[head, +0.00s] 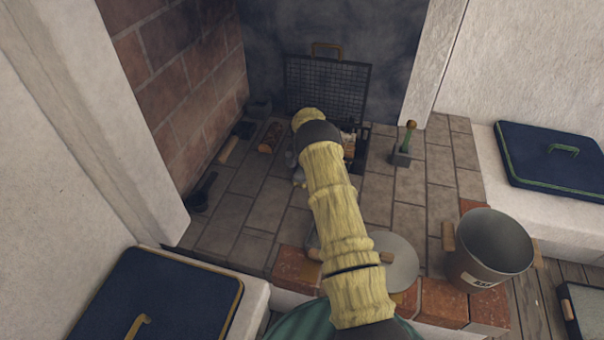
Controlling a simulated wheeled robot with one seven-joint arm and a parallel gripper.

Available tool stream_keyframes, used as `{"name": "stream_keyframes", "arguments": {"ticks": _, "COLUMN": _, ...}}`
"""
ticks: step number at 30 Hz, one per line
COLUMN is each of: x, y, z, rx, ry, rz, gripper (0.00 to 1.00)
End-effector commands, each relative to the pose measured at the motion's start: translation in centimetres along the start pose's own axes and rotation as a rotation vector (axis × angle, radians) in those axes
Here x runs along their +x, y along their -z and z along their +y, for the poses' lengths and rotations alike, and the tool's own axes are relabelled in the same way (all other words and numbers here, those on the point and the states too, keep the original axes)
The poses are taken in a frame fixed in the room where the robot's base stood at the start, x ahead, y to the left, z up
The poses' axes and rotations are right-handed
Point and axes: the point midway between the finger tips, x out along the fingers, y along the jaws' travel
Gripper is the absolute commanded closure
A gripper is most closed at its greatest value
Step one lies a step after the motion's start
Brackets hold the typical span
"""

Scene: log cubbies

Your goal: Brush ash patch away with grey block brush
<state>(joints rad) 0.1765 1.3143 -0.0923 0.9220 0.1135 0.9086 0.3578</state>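A grey block with an upright green handle and an orange-brown tip (402,158) stands on the hearth bricks, right of my arm; it may be the grey block brush. A darker block-headed tool with a wooden handle (229,149) lies at the left by the brick wall. I cannot make out a distinct ash patch; greyish shapes (298,174) show beside my arm at mid-hearth, too small to name. My arm reaches over the hearth and hides its middle. My gripper is hidden behind the arm, so its fingers and any hold do not show.
A mesh screen (330,88) stands at the back. A log (270,137) and dark scoop (201,192) lie left. A grey bucket (487,246) and round metal lid (401,264) are at the front right.

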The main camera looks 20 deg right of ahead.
Motion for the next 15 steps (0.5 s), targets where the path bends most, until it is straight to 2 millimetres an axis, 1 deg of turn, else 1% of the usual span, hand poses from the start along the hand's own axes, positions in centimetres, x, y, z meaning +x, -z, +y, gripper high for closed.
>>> {"name": "stream_keyframes", "arguments": {"ticks": 5, "x": 0.0, "y": -0.2, "z": 0.1, "rx": 0.0, "ry": -0.002, "rz": -0.002, "gripper": 0.75}}
{"name": "stream_keyframes", "arguments": {"ticks": 15, "x": -0.2, "y": -2.3, "z": 0.1, "rx": 0.0, "ry": -0.002, "rz": -0.004, "gripper": 0.75}}
